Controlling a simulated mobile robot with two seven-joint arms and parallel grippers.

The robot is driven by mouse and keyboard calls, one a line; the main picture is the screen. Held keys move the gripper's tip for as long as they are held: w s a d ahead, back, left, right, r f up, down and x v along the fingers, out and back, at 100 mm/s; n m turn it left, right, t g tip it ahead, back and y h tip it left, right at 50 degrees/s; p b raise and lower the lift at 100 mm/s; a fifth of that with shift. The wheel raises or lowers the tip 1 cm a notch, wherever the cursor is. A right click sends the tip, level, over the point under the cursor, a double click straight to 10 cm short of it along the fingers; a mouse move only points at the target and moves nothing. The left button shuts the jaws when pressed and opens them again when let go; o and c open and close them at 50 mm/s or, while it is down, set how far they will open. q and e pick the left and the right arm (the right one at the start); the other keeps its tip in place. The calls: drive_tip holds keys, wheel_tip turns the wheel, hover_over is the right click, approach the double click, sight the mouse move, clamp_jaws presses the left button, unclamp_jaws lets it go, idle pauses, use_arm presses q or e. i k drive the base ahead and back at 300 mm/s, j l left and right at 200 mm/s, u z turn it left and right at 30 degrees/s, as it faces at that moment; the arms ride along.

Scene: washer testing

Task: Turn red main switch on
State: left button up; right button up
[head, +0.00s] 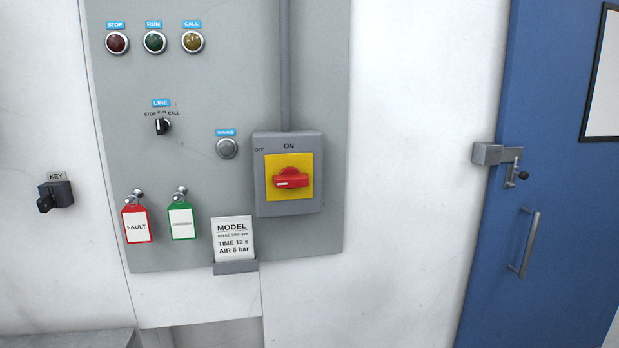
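The red main switch (291,179) is a rotary handle on a yellow plate (290,195), set in a grey box (287,208) on the wall panel. Its handle lies roughly horizontal, with a white mark at its left end. The box reads "ON" at the top middle and "OFF" at the upper left. Nothing touches the handle. Neither of my grippers shows in the head view.
The grey panel (180,90) also carries stop, run and call lamps, a line selector (162,126), a mains lamp (227,148), hanging tags and a model card (233,238). A key switch (56,195) is left; a blue door (550,130) is right. White wall between is clear.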

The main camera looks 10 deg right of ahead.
sight(289, 178)
drive_tip(key=i+l, duration=0.15)
drive_tip(key=l, duration=0.2)
drive_tip(key=i+l, duration=0.15)
drive_tip(key=l, duration=0.2)
drive_tip(key=i+l, duration=0.2)
drive_tip(key=l, duration=0.15)
drive_tip(key=i+l+u, duration=0.1)
drive_tip(key=l, duration=0.25)
